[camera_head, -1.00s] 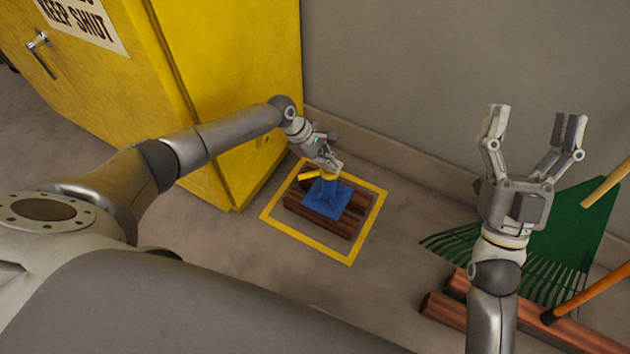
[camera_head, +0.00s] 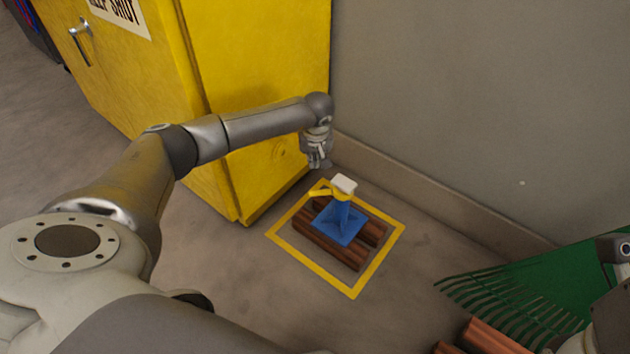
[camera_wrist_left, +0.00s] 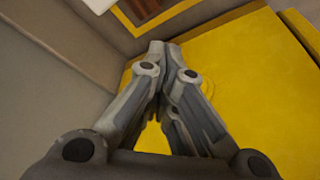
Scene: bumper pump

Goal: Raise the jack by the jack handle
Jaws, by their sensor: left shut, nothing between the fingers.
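The blue jack (camera_head: 338,224) stands upright on brown wooden blocks (camera_head: 318,246) inside a yellow floor square. Its white top (camera_head: 343,184) is clear, and its yellow jack handle (camera_head: 324,191) sticks out to the left just below the top. My left gripper (camera_head: 318,160) is shut and empty, behind and above the handle, apart from it. In the left wrist view the closed fingertips (camera_wrist_left: 163,48) meet with nothing between them. A white piece at that view's top edge looks like the jack's top. My right gripper's fingers are not in view; only parts of my right arm show at the right edge.
The grey wall (camera_head: 480,110) is behind the jack. A green rake (camera_head: 540,290) and reddish-brown logs (camera_head: 482,338) lie at the right. The floor in front of the square is clear.

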